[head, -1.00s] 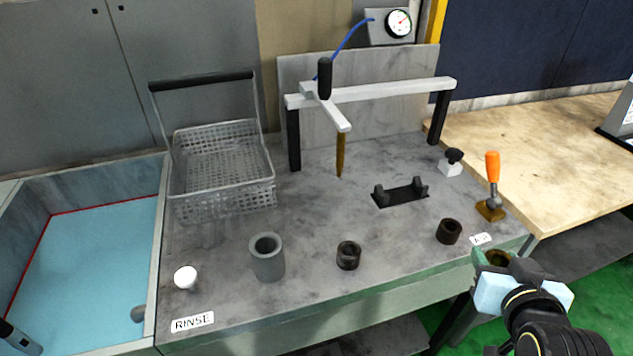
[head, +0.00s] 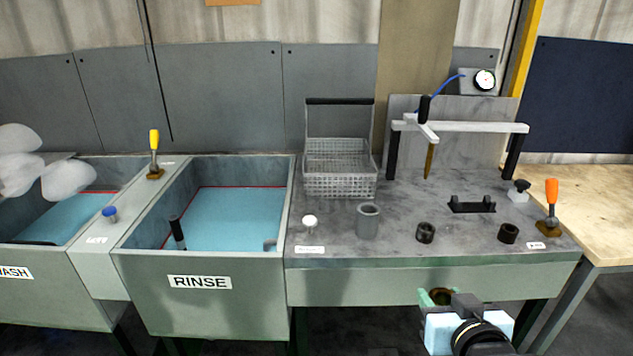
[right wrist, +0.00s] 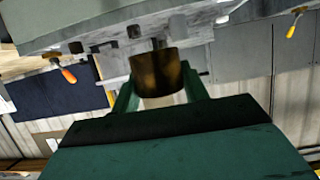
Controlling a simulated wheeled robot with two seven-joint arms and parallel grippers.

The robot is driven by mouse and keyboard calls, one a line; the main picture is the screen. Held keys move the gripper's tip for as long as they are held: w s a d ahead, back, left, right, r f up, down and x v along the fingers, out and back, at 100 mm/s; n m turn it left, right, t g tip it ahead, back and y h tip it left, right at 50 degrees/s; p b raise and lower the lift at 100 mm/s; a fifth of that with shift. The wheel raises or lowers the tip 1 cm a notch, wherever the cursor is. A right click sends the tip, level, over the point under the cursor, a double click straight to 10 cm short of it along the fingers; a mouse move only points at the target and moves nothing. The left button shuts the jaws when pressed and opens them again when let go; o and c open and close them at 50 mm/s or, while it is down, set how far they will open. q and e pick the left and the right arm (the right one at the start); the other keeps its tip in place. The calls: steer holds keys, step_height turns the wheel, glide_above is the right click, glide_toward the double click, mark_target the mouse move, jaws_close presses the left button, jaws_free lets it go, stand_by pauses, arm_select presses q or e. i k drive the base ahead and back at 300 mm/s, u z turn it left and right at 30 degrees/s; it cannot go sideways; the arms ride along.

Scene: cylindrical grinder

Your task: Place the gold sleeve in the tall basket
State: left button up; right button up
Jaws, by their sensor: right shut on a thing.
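The gold sleeve (head: 441,296) is a short, dark brassy ring held by my right gripper (head: 438,298), in front of the bench's front edge. In the right wrist view the gold sleeve (right wrist: 158,72) sits between the two green fingers (right wrist: 160,92), which are shut on it. A grey wire basket (head: 340,182) with a tall black-topped handle stands on the bench, up and left of the gripper and apart from it. My left gripper is not in view.
A gantry (head: 460,127) with a pointed rod is behind. The rinse tank (head: 235,215) is left; an orange-handled lever (head: 551,195) is right.

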mark_target(339, 193)
steer(key=u, duration=0.6)
steer(key=i, duration=1.7)
steer(key=z, duration=0.5)
